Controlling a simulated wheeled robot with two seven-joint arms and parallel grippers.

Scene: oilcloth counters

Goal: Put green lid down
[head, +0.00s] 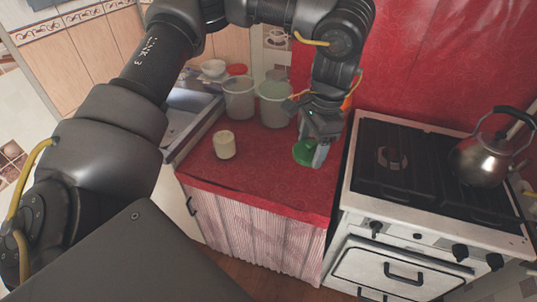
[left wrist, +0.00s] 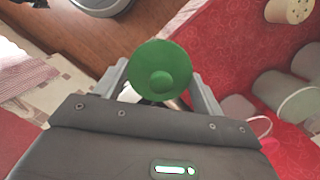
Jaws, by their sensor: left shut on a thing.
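The green lid (head: 304,152) is at my left gripper (head: 318,150), over the right part of the red counter (head: 265,180) near the stove. In the left wrist view the round green lid (left wrist: 161,71) with its central knob sits between the two fingers of my left gripper (left wrist: 160,85), which is shut on it. I cannot tell whether the lid touches the counter. My right gripper is in neither view.
A cream jar (head: 224,145) stands at the counter's left. Two translucent buckets (head: 239,98) (head: 275,103) stand at the back. A stove (head: 415,190) with a kettle (head: 482,158) is on the right. The counter's front middle is clear.

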